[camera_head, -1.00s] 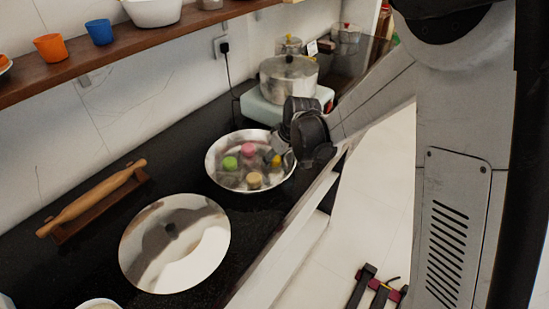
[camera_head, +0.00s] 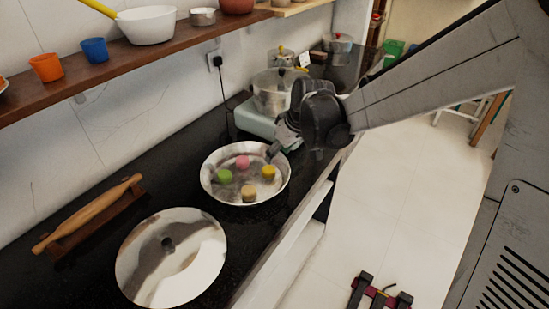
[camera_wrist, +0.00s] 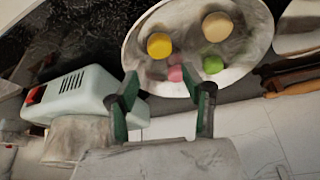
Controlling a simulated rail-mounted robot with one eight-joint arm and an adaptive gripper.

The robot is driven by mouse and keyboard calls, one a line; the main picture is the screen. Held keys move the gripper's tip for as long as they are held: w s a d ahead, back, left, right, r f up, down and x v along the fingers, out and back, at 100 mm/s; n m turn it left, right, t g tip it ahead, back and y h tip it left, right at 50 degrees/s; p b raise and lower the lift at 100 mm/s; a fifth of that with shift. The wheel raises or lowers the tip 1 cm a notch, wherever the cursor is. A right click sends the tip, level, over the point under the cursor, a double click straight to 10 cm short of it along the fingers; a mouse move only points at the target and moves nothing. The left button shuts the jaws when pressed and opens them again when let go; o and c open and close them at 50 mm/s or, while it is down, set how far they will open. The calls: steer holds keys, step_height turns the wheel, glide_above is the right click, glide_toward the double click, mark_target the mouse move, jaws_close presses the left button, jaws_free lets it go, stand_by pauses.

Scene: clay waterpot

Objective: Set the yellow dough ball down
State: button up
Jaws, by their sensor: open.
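The yellow dough ball (camera_head: 268,172) rests in the shallow metal bowl (camera_head: 212,190), on its right side. It also shows in the wrist view (camera_wrist: 159,45), clear of my fingers. A pink ball (camera_head: 242,162), a green ball (camera_head: 224,176) and a tan ball (camera_head: 249,192) sit in the same bowl. My gripper (camera_head: 272,150) is above the bowl's far right rim. In the wrist view my gripper (camera_wrist: 165,92) has its two green-padded fingers apart with nothing between them.
A metal lid (camera_head: 190,275) lies in front of the bowl. A rolling pin (camera_head: 85,215) lies at the left. A wooden shelf (camera_head: 130,60) runs along the wall above the counter.

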steer(key=s+d+r+m+t+h, duration=0.1)
steer(key=s+d+r+m, duration=0.1)
steer(key=s+d+r, duration=0.3)
steer(key=s+d+r+m+t, duration=0.1)
steer(key=s+d+r+m, duration=0.15)
steer(key=s+r, duration=0.4)
steer(key=s+d+f+m+t+h, duration=0.1)
steer(key=s+d, duration=0.5)
steer(key=s, duration=0.8)
steer(key=shift+s+d+m+t+h, duration=0.15)
steer(key=shift+d+m+t+h, duration=0.3)
steer(key=shift+m, duration=0.8)
